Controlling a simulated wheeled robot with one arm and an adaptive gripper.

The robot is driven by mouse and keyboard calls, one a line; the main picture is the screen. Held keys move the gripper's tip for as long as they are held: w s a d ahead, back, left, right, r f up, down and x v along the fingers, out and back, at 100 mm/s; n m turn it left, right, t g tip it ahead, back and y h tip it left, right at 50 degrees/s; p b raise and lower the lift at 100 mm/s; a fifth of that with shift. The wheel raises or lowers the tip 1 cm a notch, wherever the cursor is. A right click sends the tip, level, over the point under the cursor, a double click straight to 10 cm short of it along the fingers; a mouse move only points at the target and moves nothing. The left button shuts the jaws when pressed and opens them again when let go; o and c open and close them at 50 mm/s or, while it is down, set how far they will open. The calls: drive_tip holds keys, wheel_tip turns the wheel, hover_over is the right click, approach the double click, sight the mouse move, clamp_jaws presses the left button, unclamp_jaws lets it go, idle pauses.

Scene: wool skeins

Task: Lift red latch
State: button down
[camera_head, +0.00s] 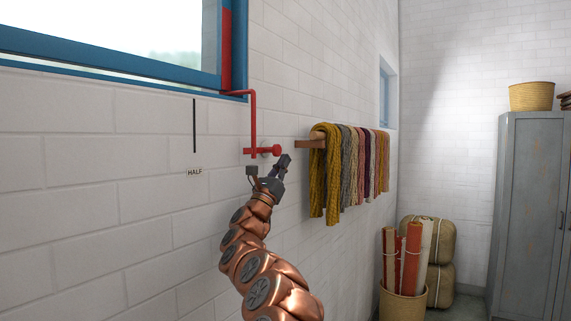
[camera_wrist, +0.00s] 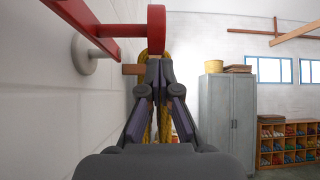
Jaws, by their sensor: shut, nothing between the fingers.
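The red latch (camera_head: 253,120) is a bent red rod on the white wall below the blue window frame, with a short red handle and round knob (camera_head: 276,150) at its lower end. In the wrist view the red knob (camera_wrist: 156,30) and red bar (camera_wrist: 88,22) show large at the top. My gripper (camera_head: 285,158) is shut with nothing between its fingers. Its fingertips are just right of and slightly below the knob in the head view. In the wrist view my gripper (camera_wrist: 157,66) points forward, its tips just below the knob; I cannot tell whether they touch it.
Wool skeins (camera_head: 349,165) hang on a wooden rail to the right of the latch. A "HALF" label (camera_head: 195,172) and black line are on the wall to the left. A basket of red rolls (camera_head: 402,300) and a grey cabinet (camera_head: 530,210) stand farther right.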

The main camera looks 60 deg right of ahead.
drive_tip(key=shift+a+r+p, duration=0.3)
drive_tip(key=shift+a+r, duration=0.1)
drive_tip(key=shift+a, duration=0.35)
drive_tip(key=shift+f+b, duration=0.2)
drive_tip(key=shift+b, duration=0.7)
drive_tip(key=shift+b, duration=0.55)
drive_tip(key=shift+b, duration=0.45)
